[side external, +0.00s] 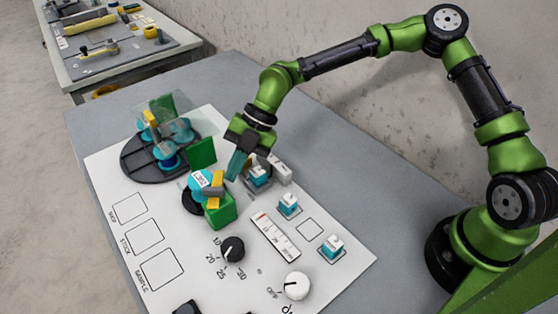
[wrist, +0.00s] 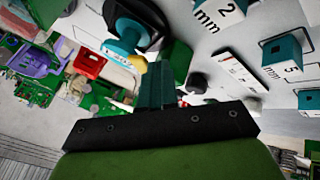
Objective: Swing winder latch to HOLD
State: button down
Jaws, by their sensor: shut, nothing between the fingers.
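The winder, a teal spool (side external: 201,181) with a white label and a black base, stands mid-panel in the side view. A yellow lever-like piece (side external: 214,189) lies across it above a green block (side external: 221,210); I cannot tell for certain that this is the latch, and no HOLD mark is readable. In the wrist view the teal spool (wrist: 122,44) and a yellow piece (wrist: 139,62) are just left of the fingertips. My gripper (side external: 232,177) points down just right of the winder, its teal fingers (wrist: 162,68) together and empty. Contact with the winder cannot be told.
A black round tray (side external: 130,165) with teal spools under a clear cover stands behind left. An upright green plate (side external: 201,152) is close by my gripper. Teal-and-white blocks (side external: 289,204) and knobs (side external: 233,249) stand on the white panel. Outlined squares at left are empty.

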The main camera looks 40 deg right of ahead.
jog(key=shift+w+a+n+g, duration=0.3)
jog(key=shift+w+n+g, duration=0.25)
jog(key=shift+n, duration=0.35)
jog(key=shift+w+a, duration=0.4)
jog(key=shift+w, duration=0.2)
jog(key=shift+d, duration=0.45)
jog(key=d, duration=0.3)
jog(key=shift+s, duration=0.4)
jog(key=w+v, duration=0.1)
jog(key=v, duration=0.8)
jog(key=shift+w+r, duration=0.35)
jog(key=shift+r, duration=0.1)
